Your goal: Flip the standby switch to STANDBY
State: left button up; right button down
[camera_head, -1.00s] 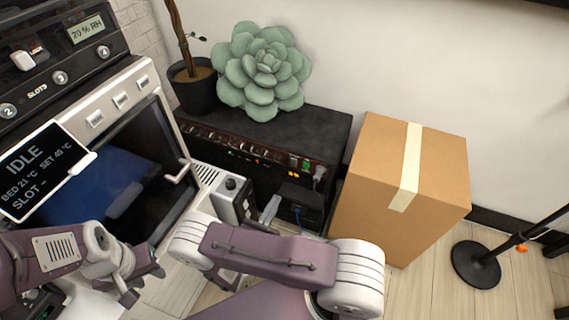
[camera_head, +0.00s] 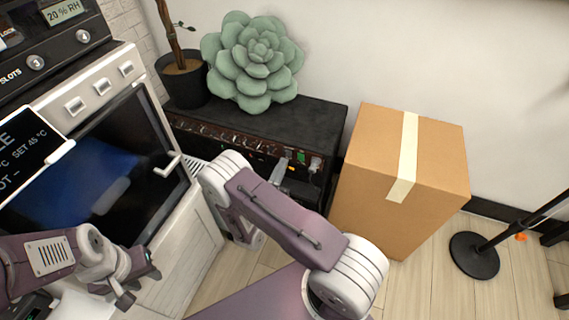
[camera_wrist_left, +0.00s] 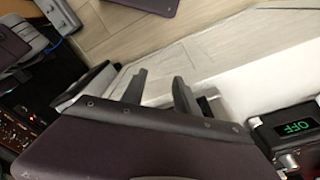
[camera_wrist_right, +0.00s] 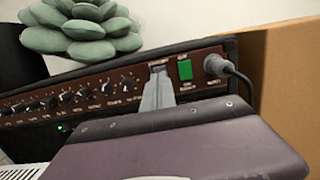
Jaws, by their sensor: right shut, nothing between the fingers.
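The black amplifier (camera_head: 318,120) stands against the wall, with a brown control panel (camera_wrist_right: 118,88) along its front. Near the panel's right end, a small dark switch (camera_wrist_right: 157,68) with a tiny, unreadable label sits left of a lit green rocker switch (camera_wrist_right: 185,70). I take the dark one for the standby switch; its position cannot be told. My right gripper (camera_wrist_right: 157,84) is shut and empty, its tips just below and in front of the dark switch, partly covering it. Contact cannot be told. My left gripper (camera_wrist_left: 158,86) is open and empty, low beside the oven-like machine.
A plugged cable (camera_wrist_right: 234,75) sits right of the green switch. A cardboard box (camera_head: 400,180) stands right of the amplifier. A succulent (camera_head: 255,60) and a potted plant (camera_head: 185,82) stand at its top and left. The white machine (camera_head: 180,225) is at left.

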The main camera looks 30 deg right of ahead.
aim_at(288, 154)
jog(key=shift+x, duration=1.25)
